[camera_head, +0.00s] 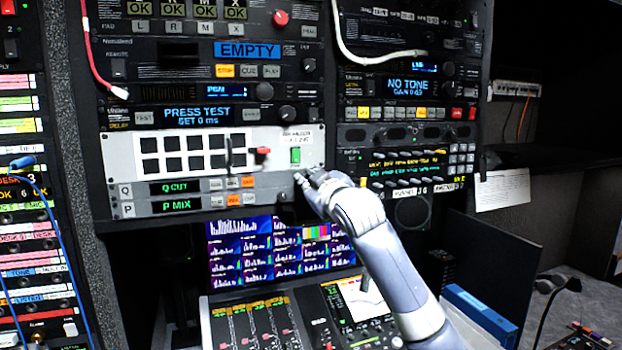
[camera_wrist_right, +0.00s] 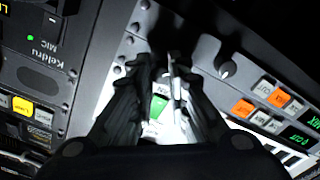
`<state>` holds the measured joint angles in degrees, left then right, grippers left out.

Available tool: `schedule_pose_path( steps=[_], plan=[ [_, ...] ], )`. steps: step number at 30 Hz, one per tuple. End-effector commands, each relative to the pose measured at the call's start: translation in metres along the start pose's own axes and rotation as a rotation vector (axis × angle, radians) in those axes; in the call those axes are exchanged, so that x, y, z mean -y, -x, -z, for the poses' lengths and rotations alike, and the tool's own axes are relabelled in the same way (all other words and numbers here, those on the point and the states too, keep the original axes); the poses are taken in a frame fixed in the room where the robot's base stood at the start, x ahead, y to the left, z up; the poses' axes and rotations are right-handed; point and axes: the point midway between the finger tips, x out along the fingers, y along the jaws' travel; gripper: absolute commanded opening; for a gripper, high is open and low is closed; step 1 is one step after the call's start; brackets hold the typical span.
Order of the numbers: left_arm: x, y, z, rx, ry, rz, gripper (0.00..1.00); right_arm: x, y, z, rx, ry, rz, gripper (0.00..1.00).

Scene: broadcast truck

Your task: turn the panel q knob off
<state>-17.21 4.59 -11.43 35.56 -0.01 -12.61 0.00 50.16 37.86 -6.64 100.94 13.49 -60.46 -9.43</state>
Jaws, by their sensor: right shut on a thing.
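The panel Q strip (camera_head: 150,189) is the upper of two grey strips below the white button panel, with a green "Q CUT" display (camera_head: 175,187). My right gripper (camera_head: 298,178) is at the right end of this strip. In the right wrist view, its dark fingers (camera_wrist_right: 162,70) are close together against the panel. The gripper is shut on the panel Q knob, which the fingers hide, so its setting cannot be read. My left gripper is not in view.
A mixing desk (camera_head: 250,320) and monitors (camera_head: 265,250) lie below.

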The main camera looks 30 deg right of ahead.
Motion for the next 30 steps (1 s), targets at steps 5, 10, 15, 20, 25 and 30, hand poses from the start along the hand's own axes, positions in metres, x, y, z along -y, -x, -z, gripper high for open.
schedule_pose_path(
  steps=[5,10,15,20,25,30],
  plan=[
    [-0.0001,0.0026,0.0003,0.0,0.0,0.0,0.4,-0.0079,0.0017,0.0076,-0.018,0.032,-0.016,0.0],
    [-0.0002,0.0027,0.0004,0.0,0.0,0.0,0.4,-0.0078,0.0016,0.0073,-0.018,0.041,-0.016,0.0],
    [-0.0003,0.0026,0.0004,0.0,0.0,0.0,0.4,-0.0079,0.0016,0.0072,-0.018,0.041,-0.016,0.0],
    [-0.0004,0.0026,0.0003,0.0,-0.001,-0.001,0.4,-0.0079,0.0016,0.0071,-0.018,0.041,-0.017,0.27],
    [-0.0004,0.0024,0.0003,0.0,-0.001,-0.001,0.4,-0.0054,0.001,0.0052,-0.013,0.04,-0.011,0.38],
    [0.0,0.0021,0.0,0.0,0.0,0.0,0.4,-0.0033,0.0007,0.0035,-0.01,0.04,-0.008,0.38]
  ],
)
